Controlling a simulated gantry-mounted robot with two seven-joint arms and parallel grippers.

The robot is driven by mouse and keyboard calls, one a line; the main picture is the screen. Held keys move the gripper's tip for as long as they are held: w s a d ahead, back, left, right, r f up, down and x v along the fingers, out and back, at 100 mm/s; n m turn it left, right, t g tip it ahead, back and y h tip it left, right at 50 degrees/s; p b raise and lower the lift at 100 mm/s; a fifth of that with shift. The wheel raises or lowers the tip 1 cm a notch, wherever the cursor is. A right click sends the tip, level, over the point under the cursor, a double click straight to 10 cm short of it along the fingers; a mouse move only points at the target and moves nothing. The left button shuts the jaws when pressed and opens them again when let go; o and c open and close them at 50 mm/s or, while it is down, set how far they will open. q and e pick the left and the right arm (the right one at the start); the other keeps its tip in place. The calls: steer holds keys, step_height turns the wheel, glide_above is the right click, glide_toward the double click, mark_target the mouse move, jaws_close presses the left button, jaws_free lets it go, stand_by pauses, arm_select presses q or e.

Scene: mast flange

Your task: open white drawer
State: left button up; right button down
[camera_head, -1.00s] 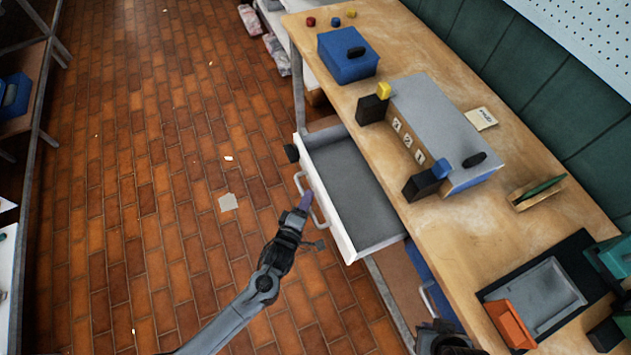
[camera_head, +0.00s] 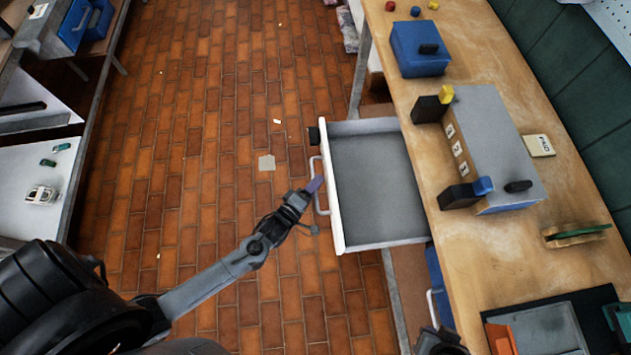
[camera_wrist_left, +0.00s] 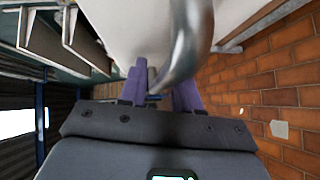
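The white drawer (camera_head: 336,210) stands pulled out from the workbench in the head view, its grey inside showing and empty. Its curved handle (camera_head: 319,199) is on the front, towards the left. My left gripper (camera_head: 314,185) reaches it from the lower left, purple fingers at the handle. In the left wrist view the metal handle (camera_wrist_left: 190,45) runs down between the two fingers (camera_wrist_left: 160,90) and fills the narrow gap, so the gripper looks shut on it. A dark part of my right arm (camera_head: 440,342) shows at the bottom edge; its fingers cannot be made out.
The wooden workbench (camera_head: 480,260) carries a grey-topped box (camera_head: 495,135), a blue box (camera_head: 420,50) and a black tray with a grey inset. A blue drawer (camera_head: 437,290) sits below. Shelves stand at the far left.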

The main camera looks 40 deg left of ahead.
arm_select(q)
steer(key=shift+o, duration=0.3)
steer(key=shift+s, duration=0.2)
steer(key=s+r+p, duration=0.1)
steer(key=s, duration=0.9)
steer(key=shift+s+a+r, duration=0.15)
steer(key=shift+a+r, duration=0.1)
